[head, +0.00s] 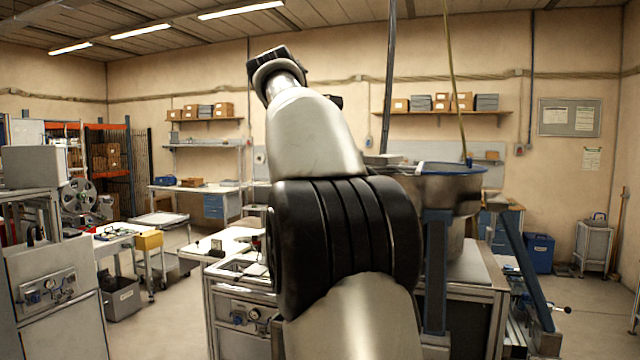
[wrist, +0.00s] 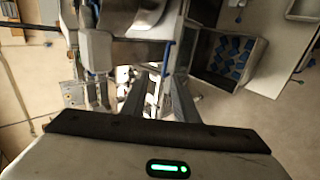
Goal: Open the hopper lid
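The hopper (head: 440,190) is a round metal bowl with a blue rim, right of my arm in the head view. My arm hides its left part. A flat grey piece (head: 383,159) shows at its left top edge; I cannot tell if this is the lid or how it sits. In the wrist view, curved metal (wrist: 125,22) at the top may be the hopper. My gripper (wrist: 159,80) has its two dark fingers apart with nothing seen between them. My gripper's fingertips cannot be made out in the head view.
Blue frame posts (head: 437,270) stand under the hopper. Thin upright pipes (head: 389,80) rise close to it. A bin of blue parts (wrist: 226,58) lies right of my fingers in the wrist view. A workbench (head: 225,285) stands left of my arm.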

